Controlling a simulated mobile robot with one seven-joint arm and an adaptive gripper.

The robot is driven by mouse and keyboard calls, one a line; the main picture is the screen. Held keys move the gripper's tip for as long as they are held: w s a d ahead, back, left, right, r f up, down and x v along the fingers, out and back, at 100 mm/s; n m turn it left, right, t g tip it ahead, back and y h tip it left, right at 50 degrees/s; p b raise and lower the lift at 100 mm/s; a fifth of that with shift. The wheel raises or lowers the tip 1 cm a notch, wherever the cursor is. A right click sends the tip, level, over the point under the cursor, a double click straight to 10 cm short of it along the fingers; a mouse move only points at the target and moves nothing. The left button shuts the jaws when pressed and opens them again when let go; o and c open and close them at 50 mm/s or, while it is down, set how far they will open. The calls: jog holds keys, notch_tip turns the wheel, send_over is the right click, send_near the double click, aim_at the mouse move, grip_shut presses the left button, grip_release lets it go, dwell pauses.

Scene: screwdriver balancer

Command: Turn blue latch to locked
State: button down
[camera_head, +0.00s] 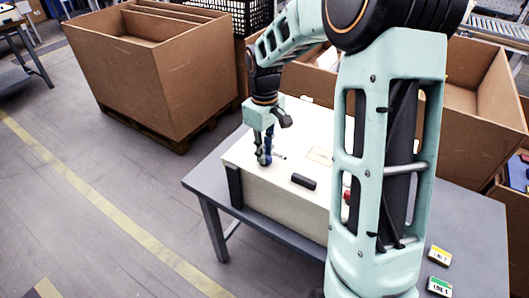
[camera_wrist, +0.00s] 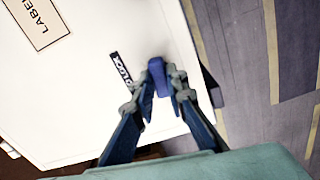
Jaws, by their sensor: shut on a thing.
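The blue latch (camera_wrist: 157,72) shows in the wrist view as a small dark blue block on the white top of a box, close to its edge. My gripper (camera_wrist: 163,88) is shut on it, with one finger on each side. A dark strip (camera_wrist: 121,70) with white lettering that seems to read "LOCK" lies just left of the latch. In the head view my gripper (camera_head: 264,158) points down at the left part of the white box (camera_head: 282,210). The latch cannot be told clearly from the fingers there. Its lower part is hidden by the fingers.
The box stands on a grey table (camera_head: 470,215). A black handle (camera_head: 304,181) and a red part (camera_head: 347,197) are on the box. A printed label (camera_wrist: 37,20) lies on its top.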

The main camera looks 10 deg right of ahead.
jog(key=m, duration=0.4)
jog(key=shift+b, duration=0.4)
jog(key=m, duration=0.8)
jog(key=shift+m, duration=0.3)
jog(key=shift+w+m, duration=0.1)
jog(key=shift+m, duration=1.8)
jog(key=c, duration=1.9)
grip_release()
jog(key=shift+c, duration=0.2)
notch_tip(320, 180, up, 12)
